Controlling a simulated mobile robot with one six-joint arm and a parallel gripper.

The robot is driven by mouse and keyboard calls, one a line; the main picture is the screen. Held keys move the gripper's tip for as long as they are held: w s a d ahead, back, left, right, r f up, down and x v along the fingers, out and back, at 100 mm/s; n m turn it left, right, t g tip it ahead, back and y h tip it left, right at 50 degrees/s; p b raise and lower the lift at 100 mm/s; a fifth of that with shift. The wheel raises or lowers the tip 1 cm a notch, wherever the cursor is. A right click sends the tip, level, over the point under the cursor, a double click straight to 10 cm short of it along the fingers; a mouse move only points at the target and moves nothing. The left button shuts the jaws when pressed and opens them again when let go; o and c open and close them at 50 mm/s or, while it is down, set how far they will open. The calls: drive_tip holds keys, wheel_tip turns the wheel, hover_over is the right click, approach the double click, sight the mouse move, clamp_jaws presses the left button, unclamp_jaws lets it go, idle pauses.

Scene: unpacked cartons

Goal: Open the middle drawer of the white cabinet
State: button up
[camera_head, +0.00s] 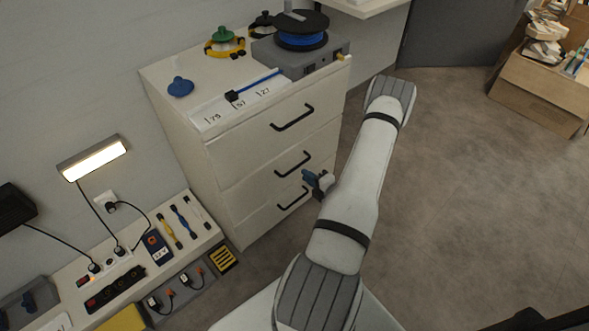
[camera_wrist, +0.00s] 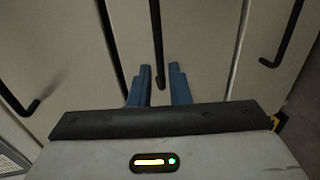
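The white cabinet (camera_head: 180,130) has three drawers, all looking shut. The middle drawer (camera_head: 250,185) has a black bar handle (camera_head: 293,164). My gripper (camera_head: 309,177) is at the right end of this handle in the head view, in front of the drawer faces. In the wrist view, the two blue fingers of my gripper (camera_wrist: 160,72) are apart. The middle handle (camera_wrist: 157,40) runs down the picture into the gap between them, its near end showing there. Whether the fingers touch it or how deep it sits between them cannot be told.
The top handle (camera_head: 292,118) and bottom handle (camera_head: 292,198) are close by. A grey device with a blue spool (camera_head: 300,40) and a blue knob (camera_head: 180,87) stand on the cabinet. A low bench with tools (camera_head: 190,235) is at left. Open floor (camera_head: 470,190) lies right.

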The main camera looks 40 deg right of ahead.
sight(295, 168)
drive_tip(key=b+x, duration=0.1)
drive_tip(key=x, duration=0.6)
drive_tip(key=shift+w, duration=0.15)
clamp_jaws()
